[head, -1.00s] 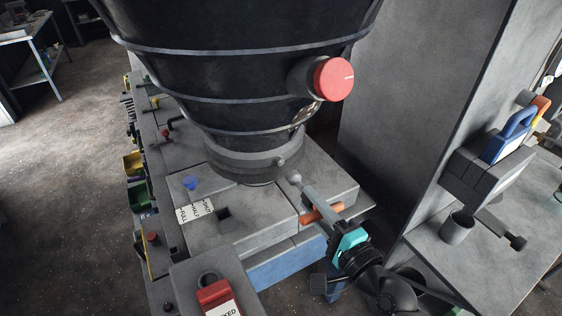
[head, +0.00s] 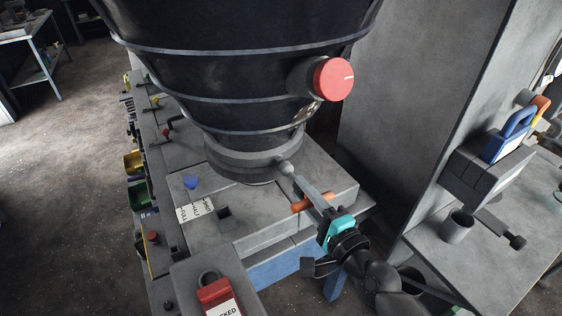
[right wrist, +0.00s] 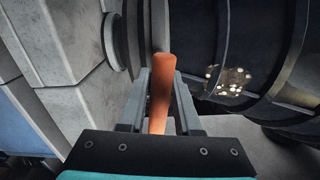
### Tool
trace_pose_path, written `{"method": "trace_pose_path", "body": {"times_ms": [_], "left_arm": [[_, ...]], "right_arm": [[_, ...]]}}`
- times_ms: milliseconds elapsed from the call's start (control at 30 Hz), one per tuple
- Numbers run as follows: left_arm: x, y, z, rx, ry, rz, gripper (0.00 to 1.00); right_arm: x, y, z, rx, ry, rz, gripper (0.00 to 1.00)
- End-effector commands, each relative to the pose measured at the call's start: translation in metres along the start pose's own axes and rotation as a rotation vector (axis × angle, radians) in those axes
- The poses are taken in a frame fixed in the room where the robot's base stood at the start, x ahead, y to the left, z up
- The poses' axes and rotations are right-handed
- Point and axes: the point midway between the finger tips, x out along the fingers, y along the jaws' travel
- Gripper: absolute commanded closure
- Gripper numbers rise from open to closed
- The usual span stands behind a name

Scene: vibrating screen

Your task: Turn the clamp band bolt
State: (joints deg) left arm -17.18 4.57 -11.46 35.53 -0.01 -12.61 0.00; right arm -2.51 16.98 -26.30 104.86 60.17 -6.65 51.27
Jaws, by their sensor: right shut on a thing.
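The clamp band (head: 240,160) is a grey ring around the bottom of the black hopper. My right gripper (head: 314,203) is shut on a tool with an orange handle (head: 302,204). The handle (right wrist: 162,85) also shows between the two grey fingers in the right wrist view. The tool's rounded grey head (head: 286,168) is at the right front of the band, over the spot of the bolt. The bolt is hidden behind it, and I cannot tell whether the head is seated on it. My left gripper is not in view.
The black hopper (head: 240,80) with a red knob (head: 332,79) rises above the band. A grey block (head: 330,175) lies beneath. A red lockout tag (head: 217,295) stands at the front. A tall grey panel (head: 420,90) and a shelf with a cup (head: 457,228) are to the right.

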Motion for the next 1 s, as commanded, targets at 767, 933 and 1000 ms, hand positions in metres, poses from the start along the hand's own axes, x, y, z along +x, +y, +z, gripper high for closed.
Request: {"method": "trace_pose_path", "body": {"times_ms": [767,933,1000], "left_arm": [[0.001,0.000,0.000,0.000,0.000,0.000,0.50],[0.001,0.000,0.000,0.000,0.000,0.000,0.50],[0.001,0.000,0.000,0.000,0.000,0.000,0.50]], "right_arm": [[0.019,-0.001,0.000,-0.001,0.000,-0.003,1.00],[0.023,-0.001,0.000,0.000,0.000,-0.002,1.00],[0.023,-0.001,0.000,0.003,0.000,-0.002,1.00]]}}
